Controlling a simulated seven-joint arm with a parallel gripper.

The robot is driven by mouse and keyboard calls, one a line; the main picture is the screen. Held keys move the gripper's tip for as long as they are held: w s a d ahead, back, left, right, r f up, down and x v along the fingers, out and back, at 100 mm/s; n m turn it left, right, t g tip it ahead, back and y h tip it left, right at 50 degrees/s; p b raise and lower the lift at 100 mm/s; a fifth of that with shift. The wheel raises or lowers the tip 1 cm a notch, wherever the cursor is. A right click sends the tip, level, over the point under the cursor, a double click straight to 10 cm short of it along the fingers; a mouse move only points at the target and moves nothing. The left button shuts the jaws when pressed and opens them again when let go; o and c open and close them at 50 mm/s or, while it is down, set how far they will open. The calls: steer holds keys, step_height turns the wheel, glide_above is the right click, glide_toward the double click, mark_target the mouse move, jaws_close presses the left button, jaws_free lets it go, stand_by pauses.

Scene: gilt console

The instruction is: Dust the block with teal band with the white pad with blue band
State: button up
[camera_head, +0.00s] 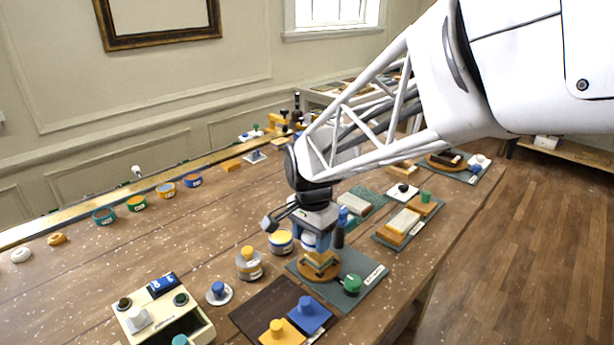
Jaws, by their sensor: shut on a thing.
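My gripper (317,240) points down over the grey mat in the middle of the table. It is shut on the white pad with blue band (309,240), which is mostly hidden by the fingers. Just below it, the block with teal band (320,261) sits on a round orange-brown stand (316,272) on the grey mat (371,264). Pad and block overlap in this view, and I cannot tell whether they touch.
A green-knobbed thing (352,284) stands on the mat right of the stand. A yellow-topped jar (249,263) and a yellow-filled tub (281,241) stand at left. A dark board (262,309) with blue and yellow knobbed blocks lies in front. A cream box (200,334) is front left.

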steer(key=shift+r, duration=1.85)
steer(key=shift+w+a, duration=0.1)
